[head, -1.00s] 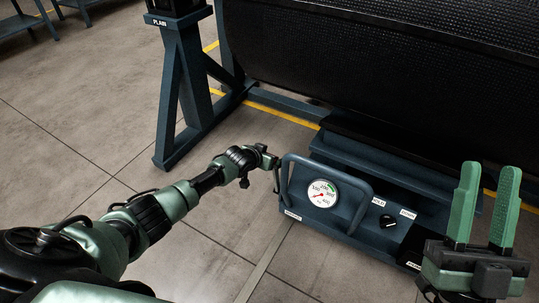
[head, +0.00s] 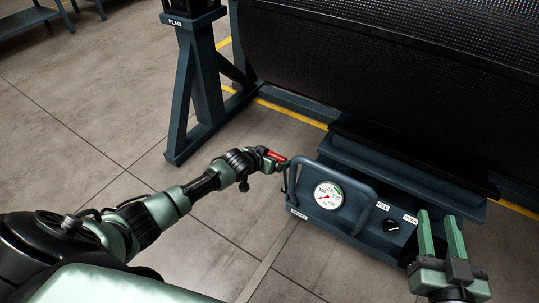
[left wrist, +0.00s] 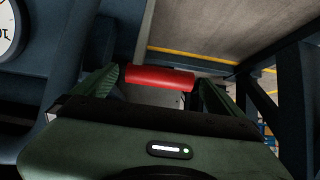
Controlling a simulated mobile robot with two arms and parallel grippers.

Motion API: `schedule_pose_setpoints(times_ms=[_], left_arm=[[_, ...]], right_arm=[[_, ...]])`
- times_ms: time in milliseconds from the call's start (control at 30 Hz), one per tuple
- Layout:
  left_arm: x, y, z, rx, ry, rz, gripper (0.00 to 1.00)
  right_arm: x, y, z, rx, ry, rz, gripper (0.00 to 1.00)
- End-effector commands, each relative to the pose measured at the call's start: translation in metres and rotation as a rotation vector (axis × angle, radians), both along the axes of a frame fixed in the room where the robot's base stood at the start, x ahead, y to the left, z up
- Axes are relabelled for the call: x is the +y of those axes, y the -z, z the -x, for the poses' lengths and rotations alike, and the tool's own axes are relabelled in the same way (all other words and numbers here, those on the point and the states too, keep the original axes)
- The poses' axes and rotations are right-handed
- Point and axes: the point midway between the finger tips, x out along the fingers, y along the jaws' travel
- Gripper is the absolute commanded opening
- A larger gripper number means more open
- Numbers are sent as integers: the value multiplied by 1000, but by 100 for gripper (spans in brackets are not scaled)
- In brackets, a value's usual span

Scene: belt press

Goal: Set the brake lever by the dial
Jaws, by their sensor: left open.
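The brake lever's red grip (head: 276,155) shows at the left end of the blue console, at my left gripper (head: 272,161). In the left wrist view the red grip (left wrist: 160,77) lies across the gap between the open fingers of my left gripper (left wrist: 158,88). I cannot tell whether they touch it. The lever's lower part is mostly hidden. The round white dial (head: 328,195) with a red needle and a green band sits on the console's top. My right gripper (head: 441,236) is open and empty over the console's right end.
A blue tube handle (head: 358,186) arches over the console beside the dial. A black knob (head: 391,225) with white labels sits right of it. The large black belt roll (head: 390,70) and a blue stand (head: 200,90) are behind.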

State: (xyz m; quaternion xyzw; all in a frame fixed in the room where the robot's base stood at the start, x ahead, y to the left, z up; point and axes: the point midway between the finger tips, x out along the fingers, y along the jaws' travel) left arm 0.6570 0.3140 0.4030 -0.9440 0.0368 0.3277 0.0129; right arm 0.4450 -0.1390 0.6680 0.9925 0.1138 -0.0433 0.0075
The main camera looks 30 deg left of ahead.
Motion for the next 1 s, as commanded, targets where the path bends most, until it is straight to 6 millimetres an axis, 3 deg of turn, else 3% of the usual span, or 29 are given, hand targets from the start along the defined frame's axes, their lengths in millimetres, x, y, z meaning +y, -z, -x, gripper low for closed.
schedule_pose_setpoints(times_ms=[200,333,1000], left_arm=[[0,-9,12,1,1,1,100],[1,-11,14,0,0,0,100],[1,-11,15,1,0,0,100]], right_arm=[[-8,33,10,178,12,44,36],[-10,42,14,224,15,55,36],[-10,45,15,236,15,58,36]])
